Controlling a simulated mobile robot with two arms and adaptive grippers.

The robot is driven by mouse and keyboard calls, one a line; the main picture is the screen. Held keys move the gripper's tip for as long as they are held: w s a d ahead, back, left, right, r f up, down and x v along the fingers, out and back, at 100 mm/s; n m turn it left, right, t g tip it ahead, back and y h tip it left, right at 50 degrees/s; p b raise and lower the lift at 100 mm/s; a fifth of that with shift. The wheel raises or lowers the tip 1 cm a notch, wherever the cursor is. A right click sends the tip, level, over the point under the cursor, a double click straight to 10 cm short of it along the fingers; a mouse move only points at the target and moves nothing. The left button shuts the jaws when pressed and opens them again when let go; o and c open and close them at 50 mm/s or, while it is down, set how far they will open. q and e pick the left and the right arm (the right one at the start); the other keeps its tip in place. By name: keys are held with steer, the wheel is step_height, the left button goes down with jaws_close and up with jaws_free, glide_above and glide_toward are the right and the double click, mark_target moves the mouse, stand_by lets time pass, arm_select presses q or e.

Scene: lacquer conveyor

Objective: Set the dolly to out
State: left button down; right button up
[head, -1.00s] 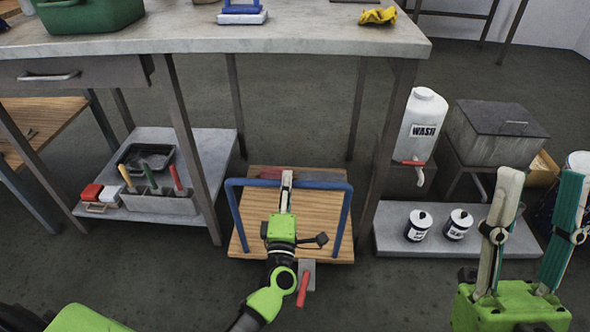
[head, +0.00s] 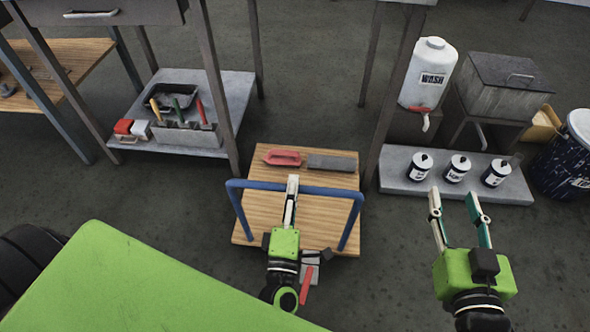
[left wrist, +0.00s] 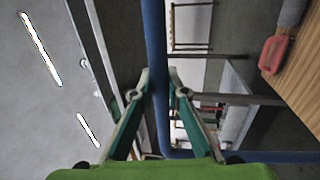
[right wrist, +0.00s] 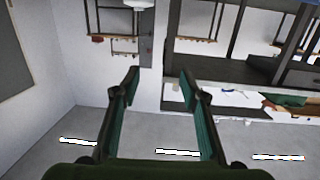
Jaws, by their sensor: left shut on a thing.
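The dolly (head: 264,215) has a wooden deck and a blue tube handle (head: 325,190); it stands on the floor in the middle of the head view. On its deck lie a red-handled tool (head: 283,158) and a grey flat piece (head: 333,163). A red lever with a grey plate (head: 307,285) shows at its near edge. My left gripper (head: 292,185) is shut on the blue handle; the left wrist view shows the blue tube (left wrist: 157,85) between the fingers. My right gripper (head: 456,197) is open and empty, right of the dolly; it also shows in the right wrist view (right wrist: 160,82).
A shelf with a tool holder (head: 185,135) and black tray is left of the dolly. A low grey shelf (head: 395,170) with several cans, a WASH jug (head: 428,75), a grey bin (head: 500,90) and a dark drum (head: 568,160) are to the right. Bench legs rise beyond the dolly.

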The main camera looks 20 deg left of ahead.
arm_select(q)
steer(key=shift+r+v, duration=0.15)
steer(key=shift+v, duration=0.75)
steer(key=shift+r+v, duration=0.2)
steer(key=shift+v, duration=0.75)
arm_select(e)
steer(key=shift+s+d+f+g+h, duration=0.15)
steer(key=shift+s+f+g, duration=0.2)
steer(key=shift+f, duration=0.2)
steer(key=shift+s+d+f+g+h, duration=0.1)
steer(key=shift+s+d+f+g, duration=0.15)
steer(key=shift+f, duration=0.35)
steer(key=shift+s+d+f+g+h, duration=0.1)
steer(key=shift+s+f+g+h, duration=0.05)
steer(key=shift+s+f+g, duration=0.35)
steer(key=shift+w, duration=0.15)
arm_select(q)
steer(key=c, duration=2)
jaws_free()
steer(key=v, duration=1.2)
